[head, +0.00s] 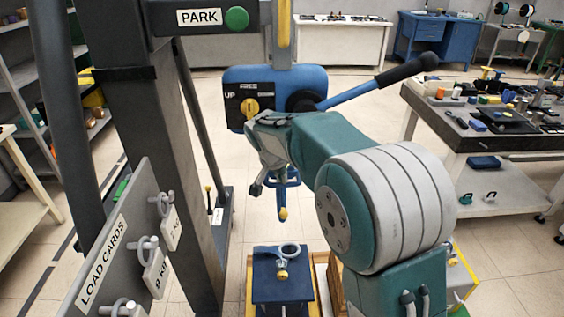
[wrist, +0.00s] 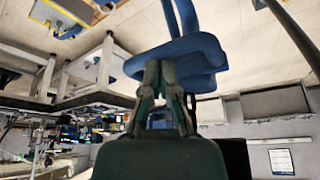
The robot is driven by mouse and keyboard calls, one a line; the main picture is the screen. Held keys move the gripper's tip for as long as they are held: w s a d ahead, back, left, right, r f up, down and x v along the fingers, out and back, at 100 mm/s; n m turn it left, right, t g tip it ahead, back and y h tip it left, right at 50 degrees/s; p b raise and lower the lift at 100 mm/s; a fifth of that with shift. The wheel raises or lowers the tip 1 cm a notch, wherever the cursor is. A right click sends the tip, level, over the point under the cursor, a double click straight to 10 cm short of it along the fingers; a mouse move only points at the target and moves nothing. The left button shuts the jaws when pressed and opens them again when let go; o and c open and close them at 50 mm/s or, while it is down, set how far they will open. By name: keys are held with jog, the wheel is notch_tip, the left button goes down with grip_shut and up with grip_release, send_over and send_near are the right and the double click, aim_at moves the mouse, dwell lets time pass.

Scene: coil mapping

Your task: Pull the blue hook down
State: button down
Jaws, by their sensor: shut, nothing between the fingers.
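The blue hook (head: 282,192) hangs under the blue hoist body (head: 308,80) in the head view, with a yellow tip at its lower end. My arm hides part of it. In the wrist view a curved blue part (wrist: 205,50), apparently the hook, lies right at the fingertips. My gripper (head: 257,187) is beside the hook on its left in the head view. Its fingers (wrist: 160,68) are closed together, with nothing held between them. They overlap the blue part in the wrist view; whether they touch it I cannot tell.
A blue block with a grey ring (head: 289,250) stands below the hook. A lever with a black grip (head: 405,70) sticks out right of the hoist. A grey post and the LOAD CARDS board (head: 104,262) stand left. A cluttered workbench (head: 490,115) is at right.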

jog(key=shift+f, duration=1.85)
jog(key=s+r, duration=0.4)
jog(key=s, duration=0.1)
jog(key=shift+a, duration=0.1)
jog(key=s+d+r+n+y, duration=0.1)
jog(key=s+d+r, duration=0.3)
jog(key=s, duration=0.3)
jog(key=s+d+r+n, duration=0.2)
jog(key=s+d+r, duration=0.1)
jog(key=s, duration=0.3)
jog(key=s+d+n+t+y, duration=0.1)
jog(key=s+d+n, duration=0.2)
jog(key=s, duration=1.2)
jog(key=shift+s+f+t, duration=0.2)
jog(key=shift+f+t, duration=0.1)
jog(key=shift+f, duration=0.05)
dwell(1.6)
